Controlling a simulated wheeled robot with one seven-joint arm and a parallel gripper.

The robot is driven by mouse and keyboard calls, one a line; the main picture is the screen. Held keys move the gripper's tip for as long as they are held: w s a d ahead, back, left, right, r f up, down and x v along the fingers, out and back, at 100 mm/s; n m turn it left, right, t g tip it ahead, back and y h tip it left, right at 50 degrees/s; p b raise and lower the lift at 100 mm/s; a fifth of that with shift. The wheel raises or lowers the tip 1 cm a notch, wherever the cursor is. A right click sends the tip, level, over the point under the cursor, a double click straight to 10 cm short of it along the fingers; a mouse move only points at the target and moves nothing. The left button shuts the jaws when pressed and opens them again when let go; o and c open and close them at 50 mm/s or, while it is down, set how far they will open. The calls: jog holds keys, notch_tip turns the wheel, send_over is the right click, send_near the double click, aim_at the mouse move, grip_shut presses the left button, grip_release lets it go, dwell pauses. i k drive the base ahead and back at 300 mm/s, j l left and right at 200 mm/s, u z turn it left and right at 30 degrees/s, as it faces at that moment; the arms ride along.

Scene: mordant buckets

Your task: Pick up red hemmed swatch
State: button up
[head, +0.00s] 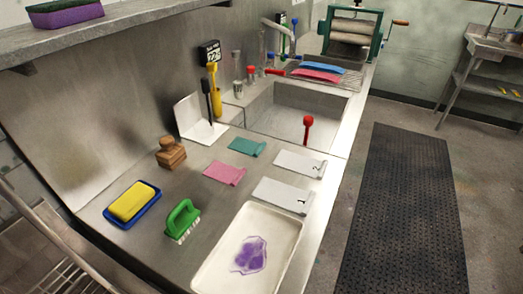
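A pinkish-red swatch (225,173) lies flat on the steel counter, left of the white cards, with what looks like a thicker edge on its right side. A second red cloth (315,76) lies on the wire rack beyond the sink, beside a blue one (322,67). I cannot tell from this view which of the two reds is the hemmed swatch. A teal swatch (247,147) lies just beyond the pinkish-red one. My gripper is not in view.
White pieces marked 1 (282,196) and 2 (300,163) lie to the right. A white tray (203,279) with a purple stain, a green brush (182,220), a yellow sponge (132,201) and a wooden block (171,153) surround the swatches. The sink (270,118) lies beyond.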

aim_at(229, 175)
jog(key=i+l+z, duration=0.1)
jog(key=l+z, duration=0.2)
jog(key=i+l+z, duration=0.15)
jog(key=l+z, duration=0.2)
jog(key=i+l+z, duration=0.3)
jog(key=i, duration=0.5)
jog(key=i+u, duration=0.2)
jog(key=u, duration=0.3)
jog(key=i+l+u, duration=0.1)
jog(key=u, duration=0.35)
jog(key=i+l, duration=0.05)
